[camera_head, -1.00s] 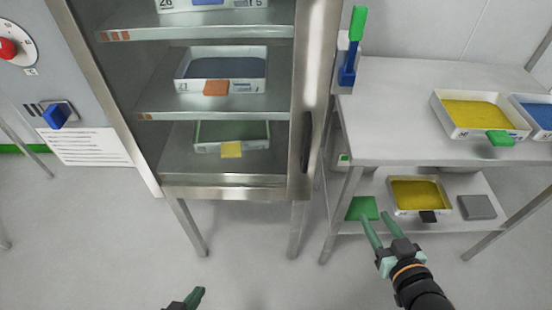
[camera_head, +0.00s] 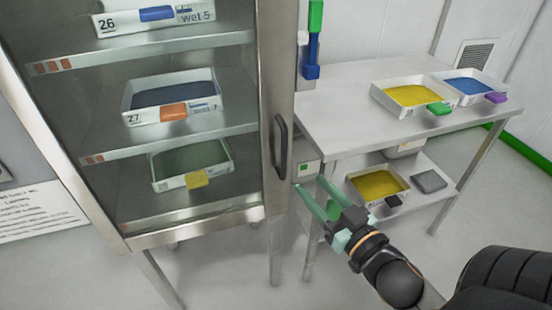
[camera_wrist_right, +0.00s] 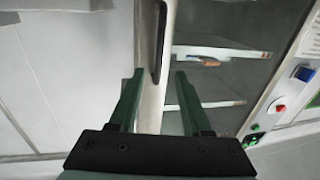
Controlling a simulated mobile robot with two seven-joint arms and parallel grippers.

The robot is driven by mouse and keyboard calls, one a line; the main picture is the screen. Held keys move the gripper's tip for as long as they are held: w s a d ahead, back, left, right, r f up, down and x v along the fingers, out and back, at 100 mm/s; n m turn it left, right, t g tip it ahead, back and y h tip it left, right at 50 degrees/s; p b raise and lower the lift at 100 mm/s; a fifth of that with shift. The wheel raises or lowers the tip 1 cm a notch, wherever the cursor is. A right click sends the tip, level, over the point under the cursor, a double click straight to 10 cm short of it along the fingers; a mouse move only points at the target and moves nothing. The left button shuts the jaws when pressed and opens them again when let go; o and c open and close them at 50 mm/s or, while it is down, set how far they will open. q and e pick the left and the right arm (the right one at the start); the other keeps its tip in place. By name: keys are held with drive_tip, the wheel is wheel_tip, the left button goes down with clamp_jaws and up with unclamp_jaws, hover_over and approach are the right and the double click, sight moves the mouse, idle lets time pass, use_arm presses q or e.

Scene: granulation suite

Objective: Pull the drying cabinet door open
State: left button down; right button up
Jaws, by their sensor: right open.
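The drying cabinet (camera_head: 262,120) stands at the left in the head view, with trays on shelves behind its clear door. The door looks closed. Its dark vertical handle (camera_head: 281,147) is on the right door edge. My right gripper (camera_head: 308,193) is open and empty, below and to the right of the handle in the head view, apart from it. In the right wrist view the green fingers (camera_wrist_right: 155,90) are spread, and the handle (camera_wrist_right: 160,45) shows beyond them, between and above the tips. My left gripper is out of view.
A steel table (camera_head: 335,105) with a lower shelf stands right of the cabinet. It holds trays of yellow powder (camera_head: 412,96) and blue powder (camera_head: 474,86). A blue and green tool (camera_head: 313,45) is upright beside the cabinet. Open floor lies in front.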

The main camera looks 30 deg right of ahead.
sight(286, 157)
drive_tip(key=w, duration=1.2)
drive_tip(key=shift+d, duration=0.25)
clamp_jaws()
idle(1.1)
